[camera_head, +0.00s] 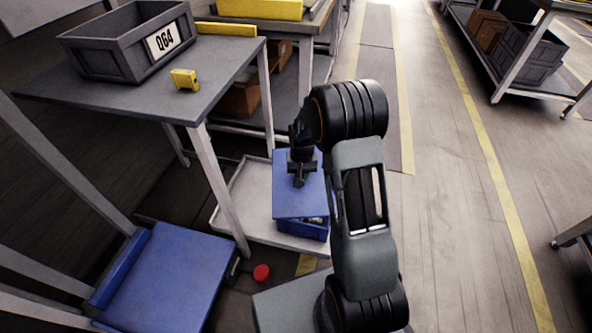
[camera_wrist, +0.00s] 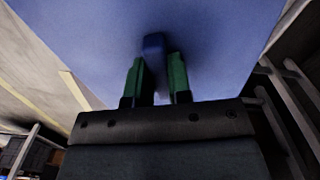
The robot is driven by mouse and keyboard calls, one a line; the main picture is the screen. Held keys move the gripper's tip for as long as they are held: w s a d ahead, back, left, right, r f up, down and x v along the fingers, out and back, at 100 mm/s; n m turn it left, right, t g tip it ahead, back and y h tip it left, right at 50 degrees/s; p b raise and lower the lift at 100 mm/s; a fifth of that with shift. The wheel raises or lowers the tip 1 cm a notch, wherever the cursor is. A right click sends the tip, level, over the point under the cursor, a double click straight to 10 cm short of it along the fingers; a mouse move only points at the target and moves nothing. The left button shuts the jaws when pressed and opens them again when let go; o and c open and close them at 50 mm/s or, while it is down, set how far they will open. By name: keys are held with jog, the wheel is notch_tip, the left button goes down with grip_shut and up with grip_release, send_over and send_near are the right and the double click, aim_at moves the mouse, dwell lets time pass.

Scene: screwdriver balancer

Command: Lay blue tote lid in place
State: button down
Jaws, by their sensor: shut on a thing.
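The blue lid (camera_head: 292,205) is a flat panel over the blue tote (camera_head: 300,230) in the head view. The tote stands on a low pale tray (camera_head: 238,206), and part of its inside shows at the near right, below the lid's edge. My gripper (camera_head: 299,178) is above the lid's middle, shut on its handle. In the wrist view the lid (camera_wrist: 220,40) fills the top, and the green fingertips (camera_wrist: 157,78) close on a small dark blue handle (camera_wrist: 153,46). Whether the lid touches the tote's rim cannot be told.
A grey table (camera_head: 222,62) at the left holds a grey bin (camera_head: 118,50) marked Q64 and a small yellow object (camera_head: 185,79). A blue-seated cart (camera_head: 172,280) and a red round object (camera_head: 262,272) are at the lower left. The aisle floor (camera_head: 450,200) at the right is clear.

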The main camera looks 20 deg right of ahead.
jog(key=w+d+f+m, duration=0.2)
jog(key=d+f, duration=0.1)
jog(key=d+f+m, duration=0.1)
jog(key=d+f, duration=0.1)
jog(key=shift+w+d+f+m, duration=0.1)
jog(key=shift+w+d+m, duration=0.05)
jog(key=shift+w+m, duration=0.2)
jog(key=shift+f+b, duration=1.75)
jog(key=shift+f, duration=0.7)
jog(key=shift+f+b, duration=0.4)
jog(key=shift+f, duration=0.45)
dwell(0.5)
jog(key=c, duration=1)
grip_release()
jog(key=shift+o, duration=0.2)
jog(key=shift+s, duration=0.1)
jog(key=p, duration=0.6)
send_near(312, 174)
jog(key=f, duration=0.2)
jog(key=w+f, duration=0.1)
jog(key=w+d+f, duration=0.1)
jog(key=f, duration=0.1)
jog(key=shift+f, duration=0.3)
